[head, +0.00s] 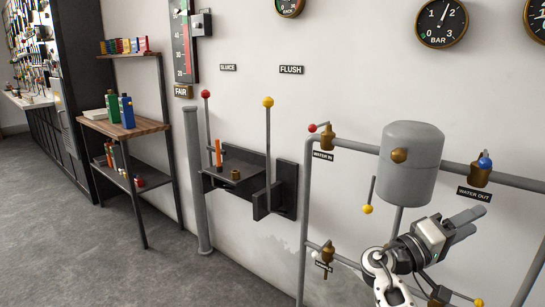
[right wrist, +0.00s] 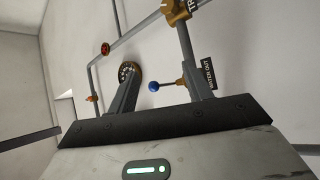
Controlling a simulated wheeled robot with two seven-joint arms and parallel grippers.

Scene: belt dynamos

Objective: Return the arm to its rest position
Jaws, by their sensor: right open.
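My right gripper (head: 476,222) is at the lower right in the head view, in front of the pipework and below the water-out valve (head: 481,172) with its blue knob. Its fingers point up and to the right. In the right wrist view the two fingers of my right gripper (right wrist: 157,64) stand apart with nothing held between them. The blue knob (right wrist: 153,86) shows beyond the fingers, apart from them as far as I can tell. My left gripper is not in view.
A grey tank (head: 411,160) hangs on the pipes just left of my right gripper. A yellow-knobbed lever (head: 367,209) is beside it. A wall shelf (head: 237,170) with levers and a wooden-topped rack (head: 124,128) stand further left. The floor (head: 90,260) at left is clear.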

